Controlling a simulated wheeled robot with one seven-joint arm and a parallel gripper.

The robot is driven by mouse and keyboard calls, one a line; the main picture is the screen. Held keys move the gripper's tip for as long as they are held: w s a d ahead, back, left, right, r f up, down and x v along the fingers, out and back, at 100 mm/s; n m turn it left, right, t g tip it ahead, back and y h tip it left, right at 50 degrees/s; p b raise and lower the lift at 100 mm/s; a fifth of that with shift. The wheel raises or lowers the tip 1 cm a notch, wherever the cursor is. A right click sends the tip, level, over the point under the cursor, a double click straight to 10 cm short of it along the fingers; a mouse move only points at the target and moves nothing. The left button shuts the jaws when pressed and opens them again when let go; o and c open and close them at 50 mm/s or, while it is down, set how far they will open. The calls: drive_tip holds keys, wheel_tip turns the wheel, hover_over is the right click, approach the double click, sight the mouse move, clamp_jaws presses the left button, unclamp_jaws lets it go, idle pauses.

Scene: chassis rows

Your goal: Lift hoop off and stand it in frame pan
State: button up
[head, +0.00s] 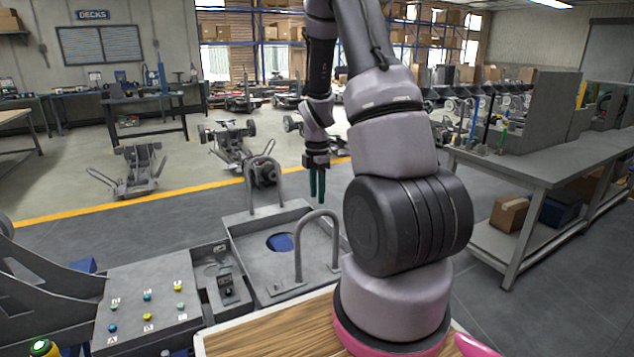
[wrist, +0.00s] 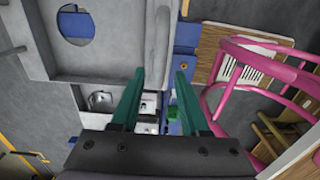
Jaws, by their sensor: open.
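A grey pan (head: 258,268) with raised walls and a round opening showing blue stands in front of me; it also shows in the wrist view (wrist: 100,63). One grey hoop (head: 318,214) stands upright at its right side. A second grey hoop (head: 252,182) stands upright at its back left. My gripper (head: 317,200) is open, with teal fingers pointing down, close above the near hoop's top in the picture. In the wrist view, a grey tube (wrist: 158,35) shows beyond and between the fingertips (wrist: 159,72). Whether the fingers straddle it, I cannot tell.
A sloped button panel (head: 145,305) lies left of the pan. A wooden surface (head: 270,335) is at the front. A grey workbench (head: 545,165) with boxes below stands at right. Several wheeled chassis (head: 230,145) stand behind, beyond a yellow floor line (head: 100,210).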

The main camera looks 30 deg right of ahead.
drive_tip(key=shift+f, duration=3.25)
drive_tip(key=shift+c, duration=0.3)
clamp_jaws()
drive_tip(key=shift+r, duration=0.2)
drive_tip(key=shift+r, duration=2.75)
